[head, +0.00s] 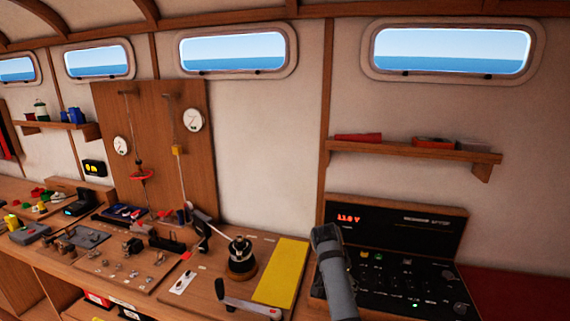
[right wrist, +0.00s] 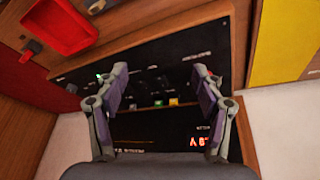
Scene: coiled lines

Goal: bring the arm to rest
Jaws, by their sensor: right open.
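My right arm (head: 338,275) rises from the bottom of the head view, just left of the black instrument panel (head: 400,262) and in front of its left edge. In the right wrist view my right gripper (right wrist: 160,82) is open, its two fingers apart with nothing between them. That view shows the panel upside down (right wrist: 150,128), beyond the fingers, with a lit red readout. I cannot tell the gap between fingertips and panel. My left gripper is in neither view.
A yellow mat (head: 280,271) and a black winch (head: 241,257) with a crank handle (head: 248,303) lie left of the arm. A wall shelf (head: 410,151) hangs above the panel. A red tray (right wrist: 60,25) shows in the wrist view.

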